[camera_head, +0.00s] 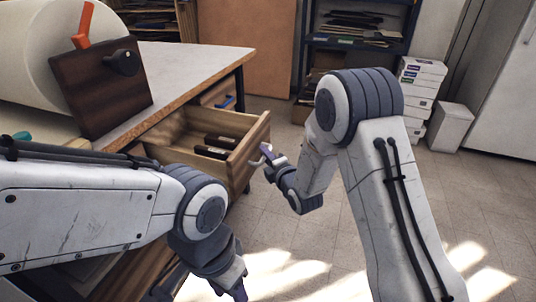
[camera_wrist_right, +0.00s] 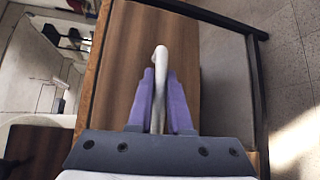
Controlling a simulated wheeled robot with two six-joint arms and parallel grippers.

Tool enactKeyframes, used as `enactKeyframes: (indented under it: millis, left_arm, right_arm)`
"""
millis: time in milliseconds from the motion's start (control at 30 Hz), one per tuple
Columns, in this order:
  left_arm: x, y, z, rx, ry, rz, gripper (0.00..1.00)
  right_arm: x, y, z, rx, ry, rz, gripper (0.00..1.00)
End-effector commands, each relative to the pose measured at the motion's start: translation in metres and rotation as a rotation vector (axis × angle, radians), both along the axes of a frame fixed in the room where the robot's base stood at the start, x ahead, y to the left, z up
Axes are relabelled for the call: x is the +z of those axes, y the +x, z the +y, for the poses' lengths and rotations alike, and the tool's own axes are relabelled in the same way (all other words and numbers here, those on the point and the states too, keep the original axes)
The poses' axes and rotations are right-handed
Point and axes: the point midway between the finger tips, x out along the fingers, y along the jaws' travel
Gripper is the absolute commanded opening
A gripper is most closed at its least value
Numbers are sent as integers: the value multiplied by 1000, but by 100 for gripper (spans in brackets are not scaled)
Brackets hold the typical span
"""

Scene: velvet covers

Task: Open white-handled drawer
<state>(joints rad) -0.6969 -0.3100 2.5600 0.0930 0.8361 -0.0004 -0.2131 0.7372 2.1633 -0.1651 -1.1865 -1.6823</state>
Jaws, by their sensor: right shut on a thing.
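The white-handled drawer (camera_head: 240,165) is a wooden drawer under the table, pulled out with its inside showing. Two dark, flat objects (camera_head: 218,146) lie in it. My right gripper (camera_head: 268,156) is at the drawer front, shut on the white handle (camera_head: 258,160). In the right wrist view, the white handle (camera_wrist_right: 160,62) stands between the purple fingers of the right gripper (camera_wrist_right: 160,98), with the wooden drawer front behind. My left gripper (camera_head: 236,286) hangs low at the bottom of the head view, apart from the drawer; its finger gap is not clear.
The table (camera_head: 185,70) carries a dark wooden board (camera_head: 105,90) and a large white roll (camera_head: 45,50). Another drawer with a blue handle (camera_head: 226,102) sits farther along. White boxes (camera_head: 420,85) and a bin (camera_head: 450,127) stand back right. Floor beside the drawer is clear.

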Motion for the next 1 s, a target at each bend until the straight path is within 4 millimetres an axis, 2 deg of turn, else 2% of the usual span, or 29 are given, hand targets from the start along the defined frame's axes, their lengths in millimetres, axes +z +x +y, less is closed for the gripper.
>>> enactKeyframes:
  millis: [200, 233, 267, 667, 767, 1000]
  left_arm:
    - [0, 0, 0, 0, 0, 0, 50]
    - [0, 0, 0, 0, 0, 0, 50]
    - [0, 0, 0, 0, 0, 0, 50]
    - [1, 0, 0, 0, 0, 0, 50]
    - [2, 0, 0, 0, 0, 0, 50]
    - [3, 0, 0, 0, 0, 0, 50]
  right_arm:
    - [0, 0, -1, -1, 0, 1, 0]
    - [0, 0, -1, -1, 0, 1, 21]
    - [0, 0, -1, -1, 0, 1, 30]
    - [1, -6, -3, -2, -1, 1, 30]
    - [3, -19, -9, -2, 0, 2, 30]
    - [10, -63, -26, -3, -2, 3, 30]
